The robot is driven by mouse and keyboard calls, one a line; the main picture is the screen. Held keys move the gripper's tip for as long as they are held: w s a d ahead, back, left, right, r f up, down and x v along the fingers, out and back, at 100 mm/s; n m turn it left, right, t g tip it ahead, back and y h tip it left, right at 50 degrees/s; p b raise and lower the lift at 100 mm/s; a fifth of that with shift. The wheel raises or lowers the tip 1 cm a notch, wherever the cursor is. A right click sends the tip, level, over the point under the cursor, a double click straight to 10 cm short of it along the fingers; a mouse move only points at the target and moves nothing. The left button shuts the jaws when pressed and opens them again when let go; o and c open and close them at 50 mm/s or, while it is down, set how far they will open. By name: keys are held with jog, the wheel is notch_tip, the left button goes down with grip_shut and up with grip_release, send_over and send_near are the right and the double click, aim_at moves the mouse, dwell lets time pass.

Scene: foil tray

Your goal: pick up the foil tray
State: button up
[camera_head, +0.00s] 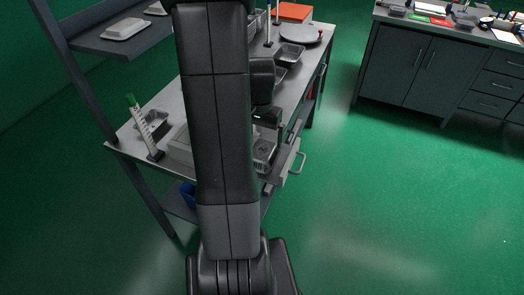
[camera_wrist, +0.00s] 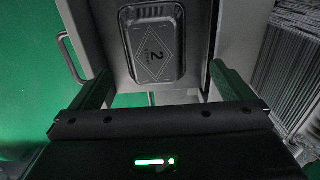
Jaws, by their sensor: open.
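The foil tray (camera_wrist: 152,42) shows in the wrist view as a silver rectangular tray with rounded corners, a diamond mark and the number 2 on it. It lies inside what looks like an open drawer, beyond and between my fingers. My gripper (camera_wrist: 160,72) is open, with one finger to the left and one to the right of the tray's near end. I see no contact with the tray. In the head view my arm hides much of this area; a silver tray (camera_head: 264,150) shows just right of the arm, probably the same one.
A drawer handle (camera_wrist: 70,57) is at the left in the wrist view. The steel worktable (camera_head: 172,92) carries other trays (camera_head: 291,53), a round grey plate (camera_head: 300,33) and a leaning white strip with a green top (camera_head: 142,125). A cabinet (camera_head: 405,68) stands right, across clear green floor.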

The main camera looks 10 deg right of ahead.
aim_at(263, 150)
jog(key=shift+s+d+f+p, duration=0.15)
jog(key=shift+f+p, duration=0.1)
jog(key=shift+f, duration=1.4)
jog(key=shift+s+d+f+p, duration=0.1)
jog(key=shift+d+f+p, duration=0.1)
jog(key=shift+f, duration=1.4)
jog(key=shift+a, duration=0.1)
jog(key=c, duration=1)
